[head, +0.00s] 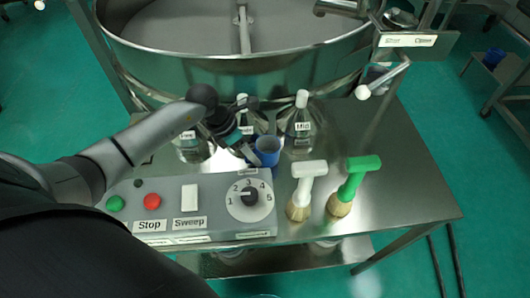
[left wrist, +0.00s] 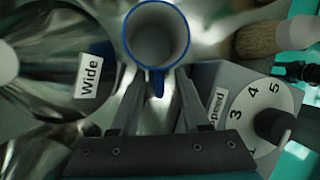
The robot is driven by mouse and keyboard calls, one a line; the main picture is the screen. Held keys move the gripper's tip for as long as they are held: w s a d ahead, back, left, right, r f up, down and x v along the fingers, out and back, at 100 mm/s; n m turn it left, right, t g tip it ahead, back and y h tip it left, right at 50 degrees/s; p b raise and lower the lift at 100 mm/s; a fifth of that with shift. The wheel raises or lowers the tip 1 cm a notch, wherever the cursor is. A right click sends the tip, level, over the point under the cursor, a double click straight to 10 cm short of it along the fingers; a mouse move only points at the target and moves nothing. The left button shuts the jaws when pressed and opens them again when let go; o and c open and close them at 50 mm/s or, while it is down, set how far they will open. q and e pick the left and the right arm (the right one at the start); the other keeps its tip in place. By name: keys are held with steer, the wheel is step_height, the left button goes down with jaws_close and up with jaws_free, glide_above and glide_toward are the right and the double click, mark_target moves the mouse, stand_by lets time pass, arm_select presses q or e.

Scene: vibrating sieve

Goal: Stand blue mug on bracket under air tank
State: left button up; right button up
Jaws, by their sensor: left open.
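The blue mug (head: 267,151) stands upright on the steel table, behind the control panel's dial. In the left wrist view the mug (left wrist: 157,38) shows its blue rim, grey inside and a blue handle pointing toward my gripper. My left gripper (head: 249,153) is open at the mug's left side in the head view. In the left wrist view its fingertips (left wrist: 158,80) lie on either side of the handle; I cannot tell whether they touch it. My right gripper is out of view. I cannot make out the air tank or its bracket for certain.
The control panel (head: 180,228) lies in front of the mug. Labelled flasks (head: 299,126) stand close by under the big sieve (head: 230,75). A white-handled brush (head: 307,185) and a green-handled brush (head: 358,180) stand right. A small blue object (head: 493,58) sits on a grey shelf far right.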

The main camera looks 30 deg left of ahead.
arm_select(q)
jaws_close()
stand_by(0.3)
stand_by(1.1)
